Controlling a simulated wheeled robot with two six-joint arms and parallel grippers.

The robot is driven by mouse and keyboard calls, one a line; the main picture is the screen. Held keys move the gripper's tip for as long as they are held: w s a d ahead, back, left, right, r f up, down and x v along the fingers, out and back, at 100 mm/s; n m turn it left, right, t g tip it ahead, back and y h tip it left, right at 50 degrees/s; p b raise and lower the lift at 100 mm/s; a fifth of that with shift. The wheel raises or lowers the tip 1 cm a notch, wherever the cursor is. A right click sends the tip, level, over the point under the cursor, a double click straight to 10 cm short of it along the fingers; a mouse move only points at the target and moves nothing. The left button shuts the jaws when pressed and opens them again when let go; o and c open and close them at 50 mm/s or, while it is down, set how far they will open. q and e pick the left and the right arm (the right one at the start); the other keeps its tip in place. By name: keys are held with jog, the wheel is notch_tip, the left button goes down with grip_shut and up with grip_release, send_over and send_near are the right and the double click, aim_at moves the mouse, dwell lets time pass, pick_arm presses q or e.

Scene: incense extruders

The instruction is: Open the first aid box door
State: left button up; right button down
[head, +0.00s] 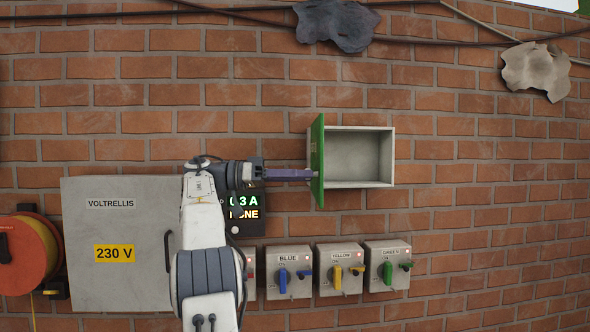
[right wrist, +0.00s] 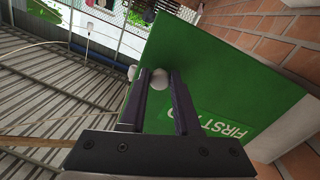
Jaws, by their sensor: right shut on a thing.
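The first aid box (head: 360,158) is a pale, open-fronted case on the brick wall in the head view, and its inside looks empty. Its green door (head: 317,160) is hinged at the left edge and stands swung out, seen almost edge-on. In the right wrist view the green door (right wrist: 225,75) fills the middle, with part of the "FIRST AID" lettering showing. My right gripper (head: 309,174) reaches the door from the left. In the right wrist view its purple fingers are shut on the pale round door knob (right wrist: 160,79). My left gripper is not in view.
A grey electrical cabinet (head: 115,270) marked 230 V is at the left, beside an orange reel (head: 22,255). A lit display (head: 246,208) is partly behind my right arm. Several switch boxes (head: 338,258) line the wall below. The wall right of the box is clear.

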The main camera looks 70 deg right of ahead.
jog(key=shift+w+r, duration=0.1)
jog(key=c, duration=0.6)
grip_release()
